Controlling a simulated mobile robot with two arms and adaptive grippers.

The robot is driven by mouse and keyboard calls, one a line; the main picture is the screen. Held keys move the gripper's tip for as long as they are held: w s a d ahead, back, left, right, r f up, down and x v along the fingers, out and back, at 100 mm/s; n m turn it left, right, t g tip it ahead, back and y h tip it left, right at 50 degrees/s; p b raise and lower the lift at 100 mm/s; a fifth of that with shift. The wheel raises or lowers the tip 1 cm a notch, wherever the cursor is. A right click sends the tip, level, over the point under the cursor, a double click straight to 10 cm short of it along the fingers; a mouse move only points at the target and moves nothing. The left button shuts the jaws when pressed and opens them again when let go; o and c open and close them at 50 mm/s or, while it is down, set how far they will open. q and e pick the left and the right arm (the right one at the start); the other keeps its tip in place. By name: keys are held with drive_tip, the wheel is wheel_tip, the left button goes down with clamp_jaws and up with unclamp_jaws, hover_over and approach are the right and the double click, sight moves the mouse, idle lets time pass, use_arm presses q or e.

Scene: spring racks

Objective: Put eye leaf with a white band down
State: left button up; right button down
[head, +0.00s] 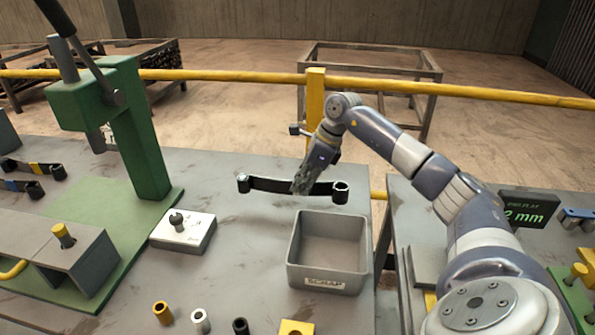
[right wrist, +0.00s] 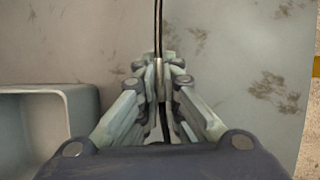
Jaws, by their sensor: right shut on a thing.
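A dark eye leaf (head: 268,185) with a rolled eye at each end is in the head view, over the back of the grey bench (head: 225,215). My right gripper (head: 303,186) is shut on it near the middle. In the right wrist view the leaf (right wrist: 158,22) shows edge-on as a thin dark strip between my right fingers (right wrist: 158,85). The fingers cover its middle, and I cannot make out a white band. I cannot tell whether the leaf touches the bench. My left gripper is not in view.
A grey scrap bin (head: 330,279) stands just in front of the leaf. A white block with a knob (head: 183,231) and a green press (head: 140,130) are to the left. Leaves with yellow (head: 38,168) and blue (head: 12,186) bands lie far left. Several bushings line the front.

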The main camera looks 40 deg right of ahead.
drive_tip(key=shift+f, duration=2.25)
drive_tip(key=c, duration=1.8)
unclamp_jaws()
drive_tip(key=shift+f, duration=0.15)
drive_tip(key=shift+s+a, duration=0.1)
drive_tip(key=v, duration=1.2)
drive_tip(key=shift+b, duration=0.3)
